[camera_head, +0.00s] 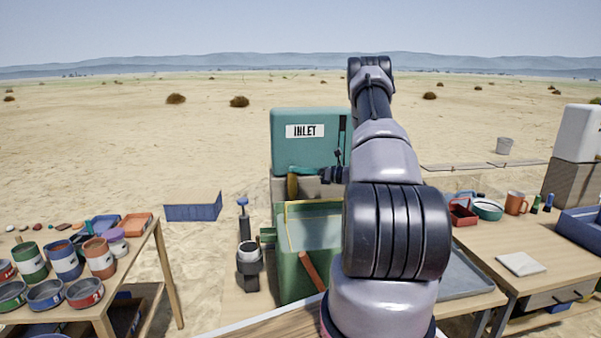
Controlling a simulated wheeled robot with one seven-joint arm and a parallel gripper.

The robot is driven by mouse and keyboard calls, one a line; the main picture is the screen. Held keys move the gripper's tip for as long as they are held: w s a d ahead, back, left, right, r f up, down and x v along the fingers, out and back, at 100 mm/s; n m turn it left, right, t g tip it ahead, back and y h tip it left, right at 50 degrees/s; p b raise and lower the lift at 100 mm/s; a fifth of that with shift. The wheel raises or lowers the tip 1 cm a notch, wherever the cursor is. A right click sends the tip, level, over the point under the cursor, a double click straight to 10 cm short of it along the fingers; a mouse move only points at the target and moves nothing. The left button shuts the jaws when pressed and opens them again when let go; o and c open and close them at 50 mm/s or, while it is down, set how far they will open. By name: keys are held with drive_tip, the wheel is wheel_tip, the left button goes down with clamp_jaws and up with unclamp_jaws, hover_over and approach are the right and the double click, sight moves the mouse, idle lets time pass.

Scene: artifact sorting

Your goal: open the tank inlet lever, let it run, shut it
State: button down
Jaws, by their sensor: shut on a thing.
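The teal inlet tank (285,148) with its white INLET label (304,131) stands behind the green trough, partly hidden by my arm. A thin teal lever (303,168) lies about level across the tank's lower front, above a brass-coloured spout (292,186). My gripper (321,173) is at the right end of the lever, shut on it; its fingers are small and partly hidden by my arm. The green trough (291,266) below has a pale, see-through surface inside its yellowish rim. I cannot tell whether water is running from the spout.
A left table (140,246) holds several paint-like cans and small trays. A right table (482,248) holds a red caddy (463,212), an orange mug (516,203) and a white cloth (521,264). A dark cylinder with a white top (249,262) stands left of the trough.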

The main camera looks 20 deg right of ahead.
drive_tip(key=shift+w+d+r+n+g+y, duration=0.15)
drive_tip(key=shift+w+n+g+y, duration=0.15)
drive_tip(key=shift+n+g+y, duration=0.65)
drive_tip(key=shift+w+d+f+n+g+y, duration=0.15)
drive_tip(key=shift+w+n+g+y, duration=0.35)
drive_tip(key=shift+n+g, duration=0.85)
drive_tip(key=shift+w+d+r+n+g+y, duration=0.15)
drive_tip(key=shift+n+g+y, duration=0.65)
drive_tip(key=shift+g, duration=1.1)
drive_tip(key=c, duration=0.8)
unclamp_jaws()
drive_tip(key=shift+o, duration=0.2)
drive_tip(key=v, duration=1)
drive_tip(key=shift+d+f, duration=0.25)
drive_tip(key=shift+d, duration=0.15)
drive_tip(key=shift+s, duration=0.1)
